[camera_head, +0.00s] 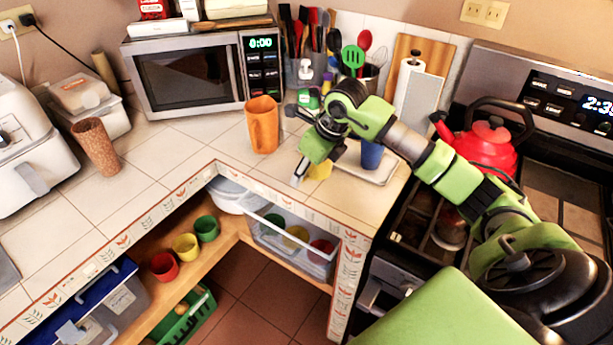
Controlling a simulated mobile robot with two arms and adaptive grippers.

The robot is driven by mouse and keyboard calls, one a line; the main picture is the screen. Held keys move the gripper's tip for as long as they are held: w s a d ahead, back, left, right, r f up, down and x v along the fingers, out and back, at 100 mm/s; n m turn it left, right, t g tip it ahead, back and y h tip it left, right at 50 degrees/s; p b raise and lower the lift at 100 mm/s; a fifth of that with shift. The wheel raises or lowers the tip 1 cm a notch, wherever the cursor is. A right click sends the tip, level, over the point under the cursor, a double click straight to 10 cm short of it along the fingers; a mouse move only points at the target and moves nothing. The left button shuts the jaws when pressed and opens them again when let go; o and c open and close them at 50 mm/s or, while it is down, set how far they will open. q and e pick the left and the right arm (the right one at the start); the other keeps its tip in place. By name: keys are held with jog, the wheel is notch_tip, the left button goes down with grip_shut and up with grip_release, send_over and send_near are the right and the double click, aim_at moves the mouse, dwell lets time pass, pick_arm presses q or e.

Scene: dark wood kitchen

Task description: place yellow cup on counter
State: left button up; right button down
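Another yellow cup (185,246) stands on the lower shelf between a red cup (163,266) and a green cup (206,229). My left gripper is out of view.
A blue cup (371,155) stands on the tray (376,175). An orange pitcher (263,125) stands left of my gripper, before the microwave (190,75). Utensils and a paper towel roll (408,80) are behind. A red kettle (480,145) is right.

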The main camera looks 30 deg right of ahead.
aim_at(309, 178)
jog(key=shift+w+d+f, duration=0.5)
jog(key=shift+w+f, duration=0.05)
jog(key=shift+f, duration=0.25)
jog(key=shift+f+p, duration=0.35)
jog(key=shift+p, duration=0.1)
notch_tip(309, 178, down, 2)
jog(key=shift+f+p, duration=0.15)
jog(key=shift+p, duration=0.5)
jog(key=shift+d+f, duration=0.1)
jog(key=shift+f, duration=0.1)
jog(key=shift+f+b, duration=0.15)
jog(key=shift+b, duration=0.15)
jog(key=c, duration=1.4)
grip_release()
jog(key=shift+c, duration=0.2)
